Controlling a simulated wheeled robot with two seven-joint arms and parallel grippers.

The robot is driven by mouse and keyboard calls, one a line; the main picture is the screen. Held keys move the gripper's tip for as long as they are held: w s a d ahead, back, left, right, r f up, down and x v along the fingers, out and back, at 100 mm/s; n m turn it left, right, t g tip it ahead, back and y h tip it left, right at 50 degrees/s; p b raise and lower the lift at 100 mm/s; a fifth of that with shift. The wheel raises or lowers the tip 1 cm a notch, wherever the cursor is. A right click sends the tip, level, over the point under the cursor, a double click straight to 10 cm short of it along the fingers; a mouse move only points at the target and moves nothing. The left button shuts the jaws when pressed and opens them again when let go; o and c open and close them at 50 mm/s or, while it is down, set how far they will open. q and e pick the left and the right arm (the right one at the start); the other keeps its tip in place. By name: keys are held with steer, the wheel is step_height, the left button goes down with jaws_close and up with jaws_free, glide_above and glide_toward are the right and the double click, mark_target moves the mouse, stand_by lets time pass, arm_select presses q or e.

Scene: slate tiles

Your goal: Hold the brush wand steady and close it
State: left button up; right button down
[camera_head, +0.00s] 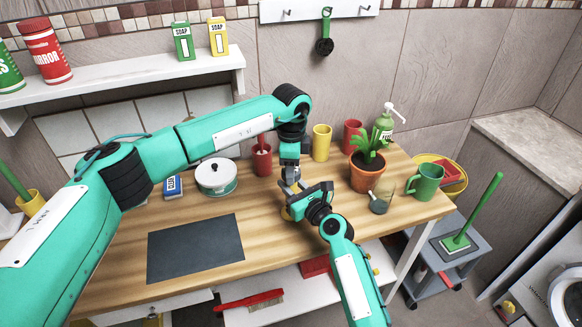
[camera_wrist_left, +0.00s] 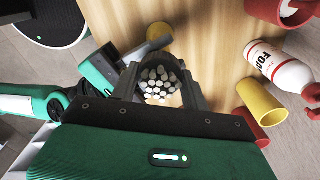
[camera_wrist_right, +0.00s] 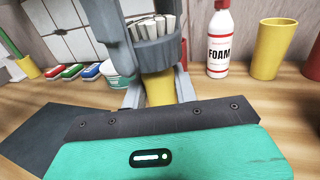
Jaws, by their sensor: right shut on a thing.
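The brush wand stands upright above the table, with white bristles (camera_wrist_right: 156,25) in a round grey head (camera_wrist_right: 157,50) and a yellow part (camera_wrist_right: 160,88) below. My right gripper (camera_head: 303,203) is shut on the yellow part; its fingers show on both sides of it in the right wrist view. My left gripper (camera_head: 289,180) points down from above. In the left wrist view, its fingers stand on either side of the grey head, around the bristle ends (camera_wrist_left: 160,80). I cannot tell whether these fingers touch the head. In the head view, my grippers mostly hide the wand.
A dark mat (camera_head: 195,250) lies at the front left of the wooden table. A white pot (camera_head: 216,177), red cup (camera_head: 262,160), yellow cup (camera_head: 321,143) and potted plant (camera_head: 366,172) stand behind and beside my grippers.

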arm_select(q)
steer(key=shift+c, duration=1.3)
steer(key=m, duration=1.1)
steer(key=shift+m, duration=0.3)
steer(key=m, duration=0.6)
steer(key=shift+m, duration=0.3)
steer(key=m, duration=0.4)
steer(key=shift+m, duration=0.3)
steer(key=m, duration=0.4)
steer(key=shift+w+m, duration=0.1)
steer(key=shift+m, duration=0.3)
steer(key=m, duration=1.2)
steer(key=shift+m, duration=0.3)
steer(key=m, duration=0.4)
steer(key=shift+f+m, duration=0.1)
steer(key=shift+m, duration=0.2)
steer(key=m, duration=0.4)
steer(key=shift+m, duration=0.4)
steer(key=m, duration=1)
